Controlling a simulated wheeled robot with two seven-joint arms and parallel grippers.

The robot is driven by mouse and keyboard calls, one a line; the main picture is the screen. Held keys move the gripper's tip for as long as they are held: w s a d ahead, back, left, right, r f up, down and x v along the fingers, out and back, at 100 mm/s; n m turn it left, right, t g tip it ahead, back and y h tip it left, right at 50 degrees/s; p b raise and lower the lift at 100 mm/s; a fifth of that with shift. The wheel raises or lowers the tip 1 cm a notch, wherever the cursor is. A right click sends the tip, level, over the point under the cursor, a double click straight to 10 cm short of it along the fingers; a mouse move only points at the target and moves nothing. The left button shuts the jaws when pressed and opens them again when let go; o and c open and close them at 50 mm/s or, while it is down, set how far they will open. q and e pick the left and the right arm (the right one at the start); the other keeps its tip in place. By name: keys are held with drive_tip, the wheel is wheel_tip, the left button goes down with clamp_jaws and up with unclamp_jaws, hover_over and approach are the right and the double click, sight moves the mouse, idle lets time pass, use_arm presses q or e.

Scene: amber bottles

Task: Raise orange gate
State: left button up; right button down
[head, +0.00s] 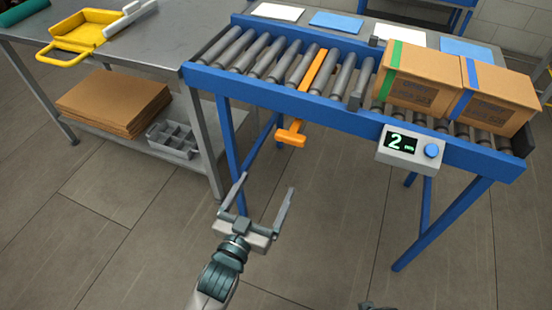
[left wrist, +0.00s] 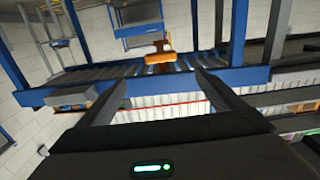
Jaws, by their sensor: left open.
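The orange gate (head: 317,75) is a flat bar lying low between the rollers of the blue-framed conveyor (head: 214,80).
Two cardboard boxes (head: 415,82) (head: 495,98) stand on the rollers right of the gate. A display box (head: 411,149) reading 2 hangs on the front rail. A steel table (head: 150,40) with a yellow tray (head: 85,32) stands left. Floor before the conveyor is clear.

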sight(288, 141)
use_arm(q)
drive_tip(key=shift+r, duration=0.15)
drive_tip(key=shift+w, duration=0.1)
drive_tip(key=x, duration=1.7)
drive_tip(key=shift+w, duration=0.15)
drive_tip(key=c, duration=1.5)
